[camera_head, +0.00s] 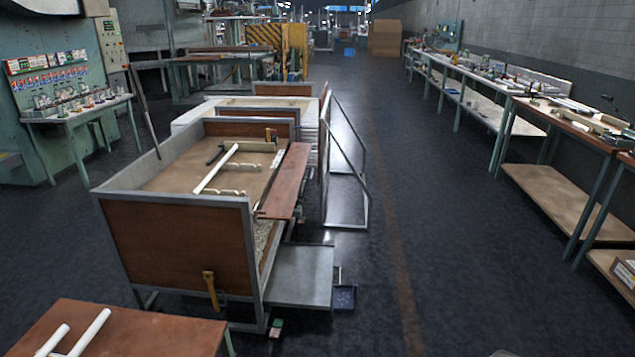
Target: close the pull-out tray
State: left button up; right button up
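The pull-out tray (302,276) is a flat grey panel low on the right side of a large metal-framed bench (175,245). It sticks out to the right of the bench frame, over the dark floor. Its inner edge is hidden by the bench's corner post, so I cannot tell how far it reaches inside. A small dark blue bin (343,298) is at its right edge, beside a thin upright post. Neither of my grippers is in view.
A brown table (150,330) with white tubes stands at front left. A metal frame (347,165) stands behind the tray. The aisle to the right is clear, up to long workbenches (548,185).

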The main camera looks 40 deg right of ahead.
aim_at(300, 276)
jog(key=k+l+z, duration=0.1)
jog(key=l+z, duration=0.65)
jog(key=l, duration=0.15)
jog(key=l+z, duration=0.35)
jog(key=l, duration=0.15)
